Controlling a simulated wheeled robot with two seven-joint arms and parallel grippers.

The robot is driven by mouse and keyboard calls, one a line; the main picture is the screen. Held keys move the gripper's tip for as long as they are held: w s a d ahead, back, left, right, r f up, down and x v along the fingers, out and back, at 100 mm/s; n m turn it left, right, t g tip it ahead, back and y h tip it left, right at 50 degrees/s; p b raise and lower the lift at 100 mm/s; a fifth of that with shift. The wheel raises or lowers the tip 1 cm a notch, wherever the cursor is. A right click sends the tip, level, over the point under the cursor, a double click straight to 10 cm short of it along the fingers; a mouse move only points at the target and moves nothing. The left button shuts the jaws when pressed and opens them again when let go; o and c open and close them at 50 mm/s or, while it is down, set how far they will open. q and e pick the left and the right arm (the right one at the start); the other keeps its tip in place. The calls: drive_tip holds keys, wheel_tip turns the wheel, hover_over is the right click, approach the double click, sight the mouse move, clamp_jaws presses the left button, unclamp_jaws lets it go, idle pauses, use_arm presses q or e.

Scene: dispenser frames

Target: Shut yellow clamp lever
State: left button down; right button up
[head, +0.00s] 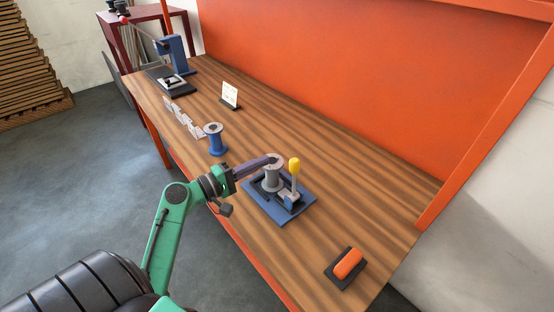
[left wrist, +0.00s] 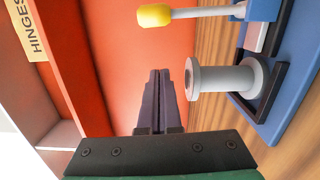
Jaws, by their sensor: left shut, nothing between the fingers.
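The yellow clamp lever (head: 294,166) stands upright on its blue base plate (head: 299,216) on the workbench. Its yellow knob and white rod also show at the top of the left wrist view (left wrist: 155,15). A grey spool (head: 271,180) stands on the plate beside the lever. My left gripper (head: 272,160) is shut and empty, with its fingertips by the top of the spool. In the left wrist view its dark fingers (left wrist: 160,88) are together, just left of the spool's flange. Whether they touch the spool I cannot tell. My right gripper is not in view.
An orange-topped block (head: 348,263) lies near the bench's front right. A blue spool (head: 214,139), small grey parts (head: 184,122), a white card (head: 230,95) and a blue press (head: 175,56) stand farther left. An orange back panel (head: 340,80) borders the wooden bench (head: 330,190).

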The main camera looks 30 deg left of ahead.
sight(294, 181)
use_arm(q)
drive_tip(key=d+p, duration=0.1)
drive_tip(key=d, duration=0.1)
drive_tip(key=w+d+p, duration=0.1)
drive_tip(key=d, duration=0.2)
drive_tip(key=shift+w+r+p, duration=0.1)
drive_tip(key=shift+r+p, duration=0.05)
drive_tip(key=shift+p, duration=0.15)
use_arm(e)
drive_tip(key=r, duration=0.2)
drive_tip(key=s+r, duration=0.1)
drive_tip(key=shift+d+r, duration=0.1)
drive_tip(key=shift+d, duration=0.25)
use_arm(q)
drive_tip(key=shift+w, duration=0.1)
